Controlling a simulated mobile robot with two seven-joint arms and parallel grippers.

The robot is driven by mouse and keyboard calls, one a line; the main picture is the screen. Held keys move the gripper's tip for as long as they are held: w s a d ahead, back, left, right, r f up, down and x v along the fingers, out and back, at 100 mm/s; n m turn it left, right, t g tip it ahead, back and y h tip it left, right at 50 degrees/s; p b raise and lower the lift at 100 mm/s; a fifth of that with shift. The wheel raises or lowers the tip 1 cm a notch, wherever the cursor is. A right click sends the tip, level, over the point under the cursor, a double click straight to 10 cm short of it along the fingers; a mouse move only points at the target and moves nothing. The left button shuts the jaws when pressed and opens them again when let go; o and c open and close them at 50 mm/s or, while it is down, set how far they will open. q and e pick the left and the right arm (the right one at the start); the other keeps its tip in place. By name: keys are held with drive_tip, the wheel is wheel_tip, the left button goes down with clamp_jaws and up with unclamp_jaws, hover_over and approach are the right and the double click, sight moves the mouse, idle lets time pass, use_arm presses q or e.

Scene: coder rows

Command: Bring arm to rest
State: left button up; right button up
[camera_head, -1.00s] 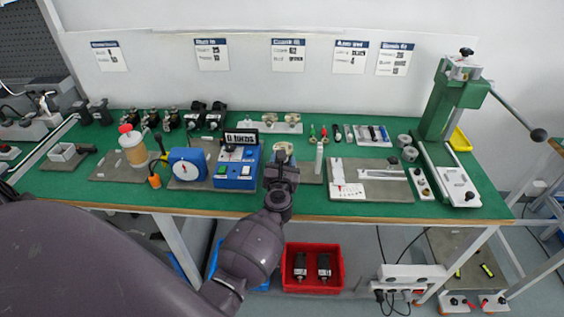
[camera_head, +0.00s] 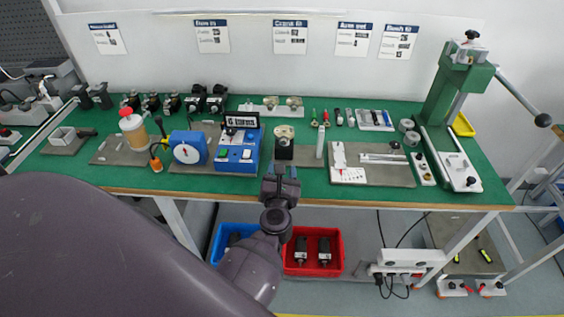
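My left arm comes in from the left as a large dark purple shape. Its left gripper (camera_head: 281,168) is at the front edge of the green-topped workbench (camera_head: 320,199), with its fingers pointing toward the bench. The fingers look spread apart with nothing between them. Just beyond the fingertips, a dark block with a beige top (camera_head: 284,140) stands on a grey plate, apart from the gripper. My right gripper is out of view.
A blue device with buttons (camera_head: 237,154) and a blue dial gauge (camera_head: 188,148) stand left of the gripper. A grey fixture plate (camera_head: 392,174) lies to the right, then a green lever press (camera_head: 455,90). A red bin (camera_head: 313,268) sits below the bench.

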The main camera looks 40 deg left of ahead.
use_arm(q)
drive_tip(key=shift+s+d, duration=0.15)
drive_tip(key=shift+s, duration=0.1)
idle(0.4)
